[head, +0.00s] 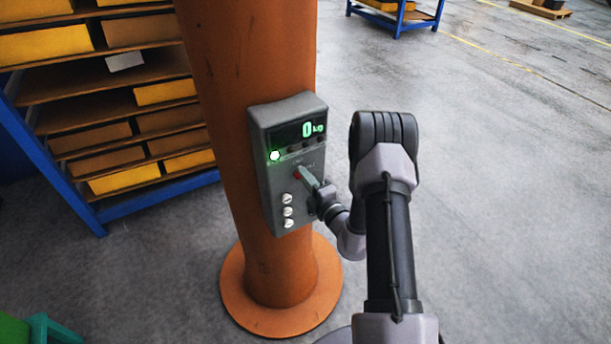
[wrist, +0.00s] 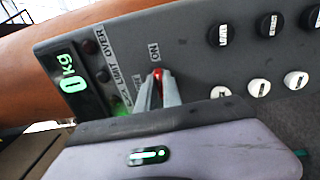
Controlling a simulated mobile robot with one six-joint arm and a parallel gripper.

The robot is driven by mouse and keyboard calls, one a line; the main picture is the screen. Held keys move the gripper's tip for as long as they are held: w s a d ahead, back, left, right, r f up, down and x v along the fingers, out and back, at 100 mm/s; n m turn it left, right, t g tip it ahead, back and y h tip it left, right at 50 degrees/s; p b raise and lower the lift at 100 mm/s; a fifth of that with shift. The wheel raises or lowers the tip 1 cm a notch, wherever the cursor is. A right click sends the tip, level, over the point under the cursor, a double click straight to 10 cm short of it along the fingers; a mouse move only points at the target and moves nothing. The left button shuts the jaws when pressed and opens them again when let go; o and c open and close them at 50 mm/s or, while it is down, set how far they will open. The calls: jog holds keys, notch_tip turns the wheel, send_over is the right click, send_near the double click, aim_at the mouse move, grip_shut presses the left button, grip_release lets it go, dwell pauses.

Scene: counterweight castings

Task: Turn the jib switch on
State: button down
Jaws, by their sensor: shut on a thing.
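A grey control box (head: 290,150) is fixed to the orange column, and it fills the upper part of the wrist view (wrist: 195,50). The jib switch shows as a small red lever (wrist: 158,74) below the ON label in the wrist view. In the head view only a bit of red (head: 297,178) shows by the fingers. My gripper (head: 304,174) is at the box face, its fingers (wrist: 157,88) shut on the switch and hiding most of it. The box display (head: 312,129) reads 0 kg in green, and a round green lamp (head: 275,155) is lit.
The orange column (head: 235,90) stands on a round base plate (head: 285,305). Several pale buttons (head: 287,211) sit low on the box, with black ones beside them in the wrist view. A blue rack (head: 55,190) with yellow bins stands left.

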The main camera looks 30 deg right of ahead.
dwell(0.5)
jog(key=c, duration=1.5)
grip_release()
jog(key=shift+s, duration=0.1)
jog(key=s+b, duration=0.3)
jog(key=s, duration=1.4)
jog(key=shift+s+d, duration=0.15)
jog(key=shift+d, duration=0.15)
